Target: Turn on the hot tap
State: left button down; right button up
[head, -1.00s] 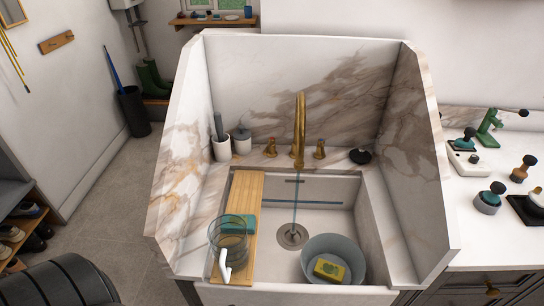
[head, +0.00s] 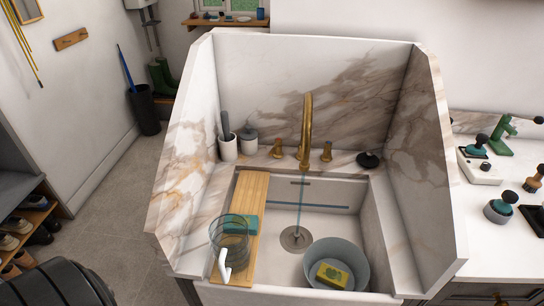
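A brass tap (head: 306,125) with a tall curved spout stands at the back of the marble sink (head: 376,240). A brass handle (head: 277,148) stands left of the spout and another brass handle (head: 326,152) stands right of it. No hot or cold marking can be made out on either handle. A thin bluish stream (head: 301,200) runs from the spout down to the drain (head: 296,238).
A wooden board (head: 250,196) across the sink's left side bears a teal sponge and a glass jug (head: 229,237). A grey bowl (head: 350,253) with a yellow-green sponge sits in the basin. High marble side walls flank the sink.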

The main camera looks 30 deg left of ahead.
aim_at(278, 141)
jog(key=i+l+u, duration=0.15)
jog(key=l+u, duration=0.25)
jog(key=i+l+u, duration=0.1)
jog(key=l+u, duration=0.7)
